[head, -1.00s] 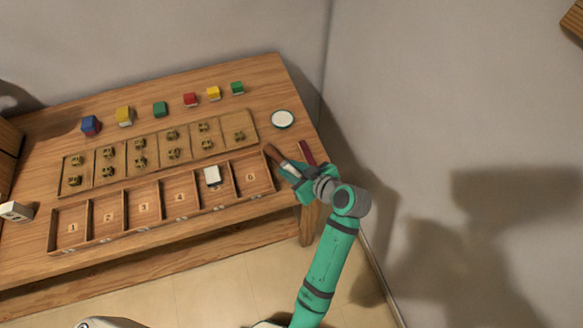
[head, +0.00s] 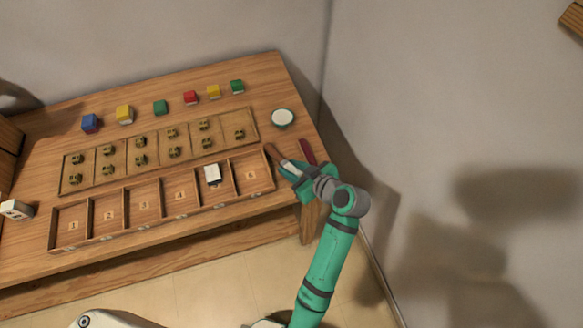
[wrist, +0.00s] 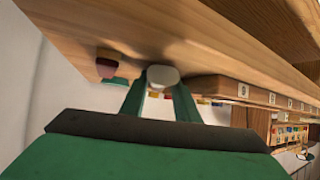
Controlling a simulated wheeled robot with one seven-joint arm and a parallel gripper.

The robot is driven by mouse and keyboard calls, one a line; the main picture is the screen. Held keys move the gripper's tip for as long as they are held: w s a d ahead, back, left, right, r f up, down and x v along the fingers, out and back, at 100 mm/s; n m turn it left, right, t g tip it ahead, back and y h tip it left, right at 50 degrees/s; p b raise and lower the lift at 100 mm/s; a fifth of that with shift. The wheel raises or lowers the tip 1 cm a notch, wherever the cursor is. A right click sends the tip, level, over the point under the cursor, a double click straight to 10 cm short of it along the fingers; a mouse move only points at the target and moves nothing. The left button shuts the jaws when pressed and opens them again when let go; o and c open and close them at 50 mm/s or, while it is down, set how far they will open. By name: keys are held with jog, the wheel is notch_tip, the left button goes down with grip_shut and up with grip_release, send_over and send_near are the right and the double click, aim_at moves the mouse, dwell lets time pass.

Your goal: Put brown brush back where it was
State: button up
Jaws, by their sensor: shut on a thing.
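The brown brush (head: 273,152) is at the right end of the table, just right of compartment 6, with its brown end pointing up and left. My gripper (head: 291,168) is shut on the pale part of the brush near the table's right front corner. In the wrist view, my gripper's green fingers (wrist: 163,100) close around a rounded pale end (wrist: 163,76), and the rest of the brush is hidden. I cannot tell whether the brush touches the table. A dark red bar (head: 307,152) lies just right of the brush.
A numbered tray (head: 88,222) runs along the table front, with a white block (head: 212,174) in it. Behind is a wooden board (head: 250,118) with several small brass-coloured pieces. A round white dish (head: 283,117) stands at the back right, and several coloured blocks line the back. A wall is close on the right.

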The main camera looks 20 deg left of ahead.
jog(key=shift+s+a+f, duration=0.1)
jog(key=shift+s+f, duration=0.05)
jog(key=shift+f, duration=0.4)
jog(key=shift+s+f, duration=0.15)
jog(key=shift+f, duration=0.35)
jog(key=o, duration=1.2)
jog(key=shift+a+g, duration=0.1)
jog(key=shift+g, duration=0.2)
jog(key=shift+t, duration=0.4)
jog(key=v, duration=0.4)
jog(key=w+r+v, duration=0.1)
jog(key=v, duration=0.7)
jog(key=shift+w+r, duration=0.25)
jog(key=shift+w, duration=0.05)
